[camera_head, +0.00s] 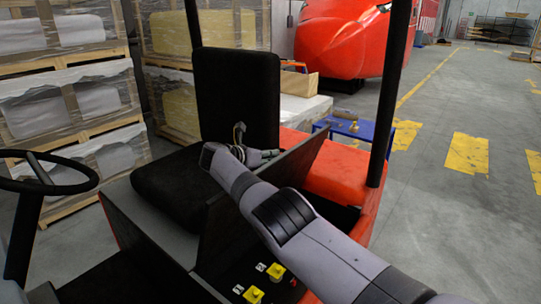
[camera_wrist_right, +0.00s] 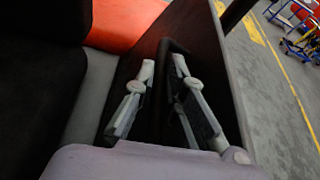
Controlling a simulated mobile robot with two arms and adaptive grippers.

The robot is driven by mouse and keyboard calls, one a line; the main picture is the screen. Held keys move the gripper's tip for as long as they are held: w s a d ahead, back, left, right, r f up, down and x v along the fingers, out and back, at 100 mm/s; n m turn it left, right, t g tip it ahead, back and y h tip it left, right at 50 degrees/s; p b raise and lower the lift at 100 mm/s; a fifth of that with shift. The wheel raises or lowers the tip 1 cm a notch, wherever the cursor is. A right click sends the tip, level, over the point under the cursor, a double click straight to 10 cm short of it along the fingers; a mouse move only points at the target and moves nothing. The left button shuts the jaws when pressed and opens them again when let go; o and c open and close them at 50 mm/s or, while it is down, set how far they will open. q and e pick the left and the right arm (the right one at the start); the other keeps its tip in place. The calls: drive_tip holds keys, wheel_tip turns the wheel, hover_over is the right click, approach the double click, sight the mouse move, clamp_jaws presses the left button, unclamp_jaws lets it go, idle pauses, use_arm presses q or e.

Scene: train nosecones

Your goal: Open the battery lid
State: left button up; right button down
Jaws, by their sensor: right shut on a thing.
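The battery lid (camera_head: 225,235) is a dark panel on the red vehicle, beside the black seat. It stands raised and tilted, and its dark face also shows in the wrist view (camera_wrist_right: 207,45). My right gripper (camera_head: 262,153) is at the lid's upper part, on the seat side. In the wrist view my right gripper (camera_wrist_right: 164,66) has its two grey fingers on either side of a dark handle-like part of the lid, shut on it. My arm hides part of the lid and of the space beneath. My left gripper is not in view.
The black seat (camera_head: 237,95) is close to my right gripper. A steering wheel (camera_head: 45,172) is at the left. Yellow connectors (camera_head: 275,270) lie low beside the lid. A black post (camera_head: 388,95) rises at the right. Wrapped pallets (camera_head: 75,110) stand behind; the floor at right is open.

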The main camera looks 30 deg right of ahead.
drive_tip(key=shift+w+a+r, duration=0.15)
drive_tip(key=shift+w, duration=0.05)
idle(0.3)
drive_tip(key=c, duration=1.9)
unclamp_jaws()
drive_tip(key=shift+w+a, duration=0.1)
drive_tip(key=shift+f, duration=0.2)
drive_tip(key=v, duration=1.2)
